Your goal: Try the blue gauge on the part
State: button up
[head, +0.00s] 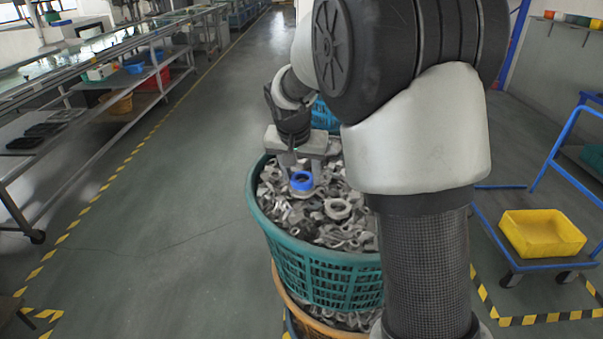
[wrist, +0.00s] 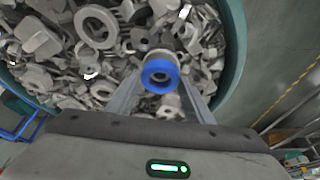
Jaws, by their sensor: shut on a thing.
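The blue gauge (head: 301,182) is a short ring, held between the fingertips of my gripper (head: 302,174) over the teal basket of grey metal parts. In the wrist view the gauge (wrist: 160,66) shows its open bore, with a dark grey centre. A pale grey cylindrical piece shows just behind it. I cannot tell whether the ring is around that piece or only in front of it. The fingers reach down on both sides of the gauge. Many loose grey parts (wrist: 40,75) lie around; a large flat ring (wrist: 80,28) is among them. Which one is the part is unclear.
The teal basket's (head: 318,271) rim surrounds the gripper, and the basket stands on an orange one (head: 300,300). A blue basket (head: 325,116) is behind. A yellow bin (head: 540,234) sits on a blue cart at right. The floor left of the baskets is clear up to the metal racks.

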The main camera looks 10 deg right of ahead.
aim_at(301, 193)
jog(key=shift+f+b, duration=0.6)
jog(key=shift+f, duration=0.2)
dwell(1.2)
jog(key=shift+r+p, duration=1.7)
jog(key=shift+r, duration=0.95)
notch_tip(301, 193, up, 4)
jog(key=shift+f+p, duration=0.1)
jog(key=shift+p, duration=1.15)
